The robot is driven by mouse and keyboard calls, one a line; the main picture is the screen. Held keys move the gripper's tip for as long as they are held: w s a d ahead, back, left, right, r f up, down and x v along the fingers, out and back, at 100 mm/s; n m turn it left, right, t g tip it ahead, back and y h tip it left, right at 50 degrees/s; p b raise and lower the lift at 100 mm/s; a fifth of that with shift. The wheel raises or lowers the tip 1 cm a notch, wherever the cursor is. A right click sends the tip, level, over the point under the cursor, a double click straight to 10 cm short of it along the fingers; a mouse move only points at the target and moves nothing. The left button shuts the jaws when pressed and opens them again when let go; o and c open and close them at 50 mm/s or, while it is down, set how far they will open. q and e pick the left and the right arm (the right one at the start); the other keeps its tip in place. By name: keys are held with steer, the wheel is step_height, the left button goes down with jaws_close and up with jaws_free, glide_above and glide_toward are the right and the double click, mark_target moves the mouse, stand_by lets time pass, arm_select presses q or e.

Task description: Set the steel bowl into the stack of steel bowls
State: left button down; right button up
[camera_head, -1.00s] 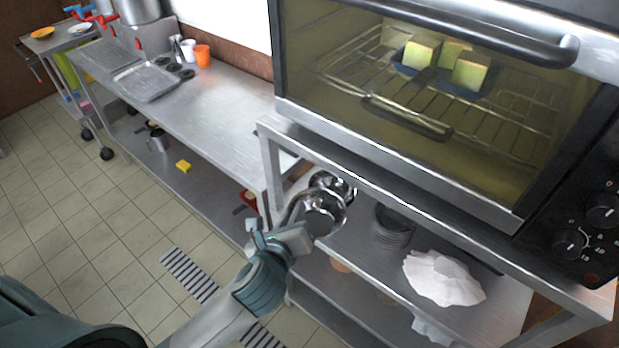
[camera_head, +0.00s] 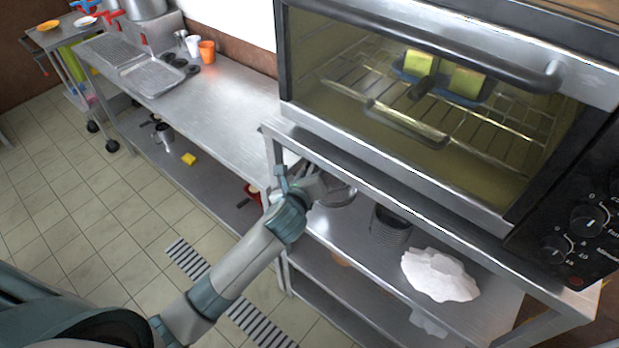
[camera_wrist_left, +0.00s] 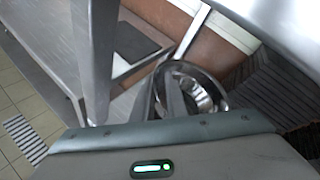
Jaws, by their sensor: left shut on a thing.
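My left gripper (camera_head: 318,184) reaches onto the shelf under the oven. It is shut on the rim of a shiny steel bowl (camera_wrist_left: 208,90), seen in the left wrist view. In the head view the steel bowls (camera_head: 342,196) show only in part behind the gripper, at the shelf's left end. The held bowl is at the place of the stack of steel bowls. The gripper hides much of both, so I cannot tell whether the held bowl is nested in the stack or just above it. My right gripper is not in view.
A stack of dark ribbed dishes (camera_head: 390,226) stands right of the steel bowls, and a white crumpled pile (camera_head: 438,274) lies farther right. The oven (camera_head: 420,110) overhangs the shelf closely. A shelf post (camera_head: 274,165) stands just left of the gripper.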

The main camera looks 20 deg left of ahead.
arm_select(q)
steer(key=shift+f, duration=0.1)
step_height(320, 180, down, 3)
steer(key=shift+s+f+p, duration=0.1)
steer(key=shift+f+p, duration=0.05)
steer(key=shift+p, duration=0.4)
steer(key=c, duration=1.7)
jaws_free()
steer(key=shift+c, duration=0.2)
steer(key=b+v, duration=0.2)
steer(key=v, duration=1)
